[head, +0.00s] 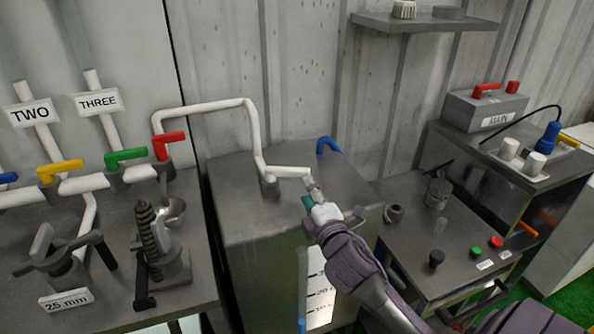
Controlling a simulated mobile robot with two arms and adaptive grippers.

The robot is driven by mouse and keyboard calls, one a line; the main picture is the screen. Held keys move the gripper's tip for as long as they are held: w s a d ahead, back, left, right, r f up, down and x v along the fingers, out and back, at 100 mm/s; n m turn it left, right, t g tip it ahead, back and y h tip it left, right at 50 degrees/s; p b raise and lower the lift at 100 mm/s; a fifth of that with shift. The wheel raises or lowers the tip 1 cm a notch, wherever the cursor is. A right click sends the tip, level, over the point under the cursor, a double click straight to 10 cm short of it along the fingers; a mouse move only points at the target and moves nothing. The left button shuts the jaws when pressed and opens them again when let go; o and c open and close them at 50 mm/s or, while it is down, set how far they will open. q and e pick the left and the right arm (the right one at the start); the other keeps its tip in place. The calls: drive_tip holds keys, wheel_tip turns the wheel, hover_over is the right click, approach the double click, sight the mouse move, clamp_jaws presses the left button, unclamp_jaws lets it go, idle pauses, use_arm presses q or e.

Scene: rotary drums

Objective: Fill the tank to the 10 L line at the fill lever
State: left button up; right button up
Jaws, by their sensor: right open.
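The tank (240,215) is a grey metal box in the middle of the head view. A white pipe (205,108) runs from a valve with a red lever (170,139) into the tank's top. A blue lever (328,145) sits at the top's back edge. No label marks which one is the fill lever. A pale level gauge (318,290) with marks is on the tank's front, partly hidden by my right arm; I cannot tell the water level. My right gripper (311,187) is open over the tank top, close to the pipe's end. My left gripper is out of view.
On the left bench stand green (126,155) and yellow (60,169) levers on pipes, a spring device (150,240) and a clamp marked 25 mm (65,262). At right is a bench (425,265) with buttons and a cup. A shelf (425,22) hangs above.

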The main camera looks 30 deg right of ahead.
sight(298, 176)
drive_tip(key=p+x, duration=0.1)
drive_tip(key=x, duration=0.7)
drive_tip(key=shift+w, duration=0.4)
drive_tip(key=shift+f, duration=0.1)
clamp_jaws()
